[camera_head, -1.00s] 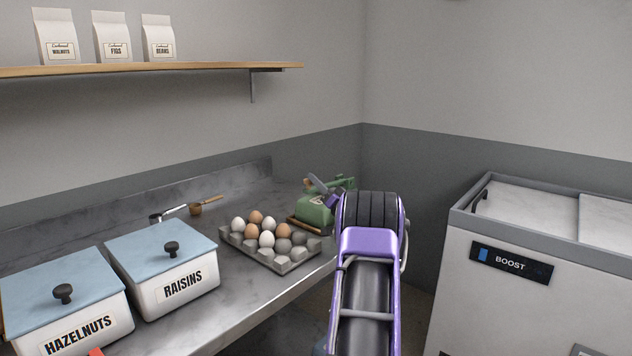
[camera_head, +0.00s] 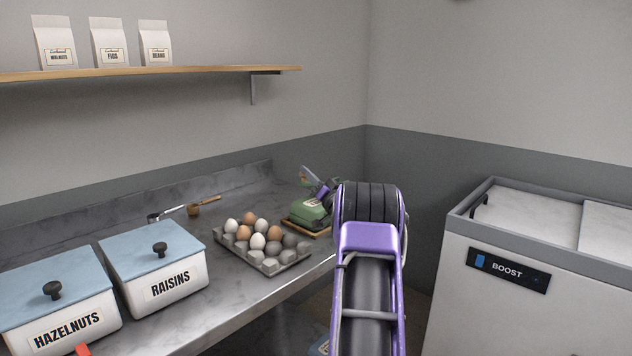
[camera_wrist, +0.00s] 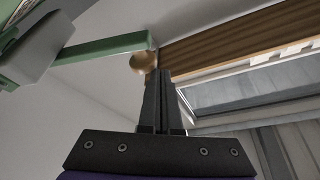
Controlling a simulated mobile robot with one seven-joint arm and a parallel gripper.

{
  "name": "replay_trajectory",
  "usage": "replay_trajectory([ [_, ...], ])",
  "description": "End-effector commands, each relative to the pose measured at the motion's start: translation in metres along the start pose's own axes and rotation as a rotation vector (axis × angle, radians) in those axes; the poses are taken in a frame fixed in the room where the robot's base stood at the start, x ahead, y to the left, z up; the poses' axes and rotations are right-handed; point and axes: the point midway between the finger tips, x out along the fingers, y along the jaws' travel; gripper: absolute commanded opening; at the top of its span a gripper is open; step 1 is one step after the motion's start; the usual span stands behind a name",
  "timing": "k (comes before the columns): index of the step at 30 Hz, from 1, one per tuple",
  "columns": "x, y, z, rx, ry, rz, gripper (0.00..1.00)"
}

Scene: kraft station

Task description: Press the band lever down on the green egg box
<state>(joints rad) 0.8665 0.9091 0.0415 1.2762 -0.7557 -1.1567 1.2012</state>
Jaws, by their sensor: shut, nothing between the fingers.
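The green box (camera_head: 309,212) sits on a wooden board at the far right end of the counter, partly hidden behind my arm. In the wrist view, a green bar (camera_wrist: 105,46), which looks like its lever, runs in from the left. A brass-coloured round knob (camera_wrist: 138,63) is by its end. My gripper (camera_wrist: 162,75) is shut and empty, its fingertips just right of the knob; I cannot tell whether they touch. In the head view my gripper (camera_head: 309,177) is above the green box, tilted up to the left.
A grey egg tray (camera_head: 268,264) with white and brown eggs stands left of the green box. Raisins (camera_head: 158,270) and hazelnuts (camera_head: 62,308) bins are farther left. A small scoop (camera_head: 196,209) lies behind. A white chest (camera_head: 500,300) stands at right, across a gap.

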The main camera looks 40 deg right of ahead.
Motion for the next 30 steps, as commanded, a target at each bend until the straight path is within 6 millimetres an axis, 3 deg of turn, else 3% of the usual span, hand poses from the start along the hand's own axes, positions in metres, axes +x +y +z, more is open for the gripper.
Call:
replay_trajectory([
  [1,0.005,-0.006,-0.002,-0.001,0.003,-0.003,0.0],
  [3,-0.019,0.001,-0.005,-0.002,0.004,0.004,0.0],
  [9,-0.062,0.007,-0.009,-0.003,0.007,0.0,0.0],
  [15,-0.089,0.011,-0.011,-0.004,0.008,-0.002,0.0],
  [30,-0.096,0.012,-0.012,-0.004,0.008,-0.003,0.0],
])
